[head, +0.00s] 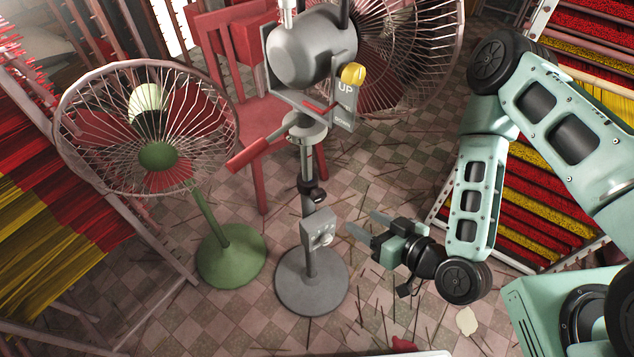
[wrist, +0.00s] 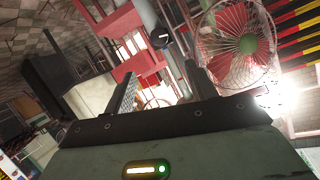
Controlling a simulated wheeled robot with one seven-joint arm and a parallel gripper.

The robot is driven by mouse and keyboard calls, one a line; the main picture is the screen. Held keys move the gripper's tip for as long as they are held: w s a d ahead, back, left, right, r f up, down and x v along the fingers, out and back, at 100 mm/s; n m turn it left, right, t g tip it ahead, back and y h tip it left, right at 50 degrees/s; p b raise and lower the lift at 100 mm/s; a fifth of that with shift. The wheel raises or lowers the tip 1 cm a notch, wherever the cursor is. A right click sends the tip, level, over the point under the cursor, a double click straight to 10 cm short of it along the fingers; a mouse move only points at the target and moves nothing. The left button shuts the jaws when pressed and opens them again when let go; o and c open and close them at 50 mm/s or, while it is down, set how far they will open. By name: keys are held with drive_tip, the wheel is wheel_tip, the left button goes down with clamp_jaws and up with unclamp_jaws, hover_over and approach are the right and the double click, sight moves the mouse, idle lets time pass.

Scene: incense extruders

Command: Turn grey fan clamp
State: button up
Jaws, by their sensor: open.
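The grey fan (head: 311,52) stands upright in the middle of the head view, on a grey pole and round base (head: 311,284). A black clamp collar (head: 313,193) sits partway up its pole. A grey box with a round knob (head: 318,230) is lower on the pole. My gripper (head: 368,225) is open and empty to the right of the pole, about level with the box, its fingers pointing left. In the wrist view, the open fingers (wrist: 162,78) show, with the pole and its black collar (wrist: 160,38) beyond them, near the top centre.
A green fan (head: 157,155) stands to the left. A red chair (head: 250,120) is behind the grey pole. A yellow knob (head: 353,74) and UP/DOWN plate are on the grey fan. Racks of red and yellow sticks line both sides. Thin sticks litter the tiled floor.

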drive_tip(key=b, duration=0.9)
approach(322, 196)
drive_tip(key=w+f, duration=0.1)
drive_tip(key=x, duration=1)
drive_tip(key=shift+s+a+r, duration=0.15)
drive_tip(key=shift+a+r, duration=0.1)
drive_tip(key=shift+a, duration=0.1)
drive_tip(key=shift+c, duration=0.3)
drive_tip(key=c, duration=0.9)
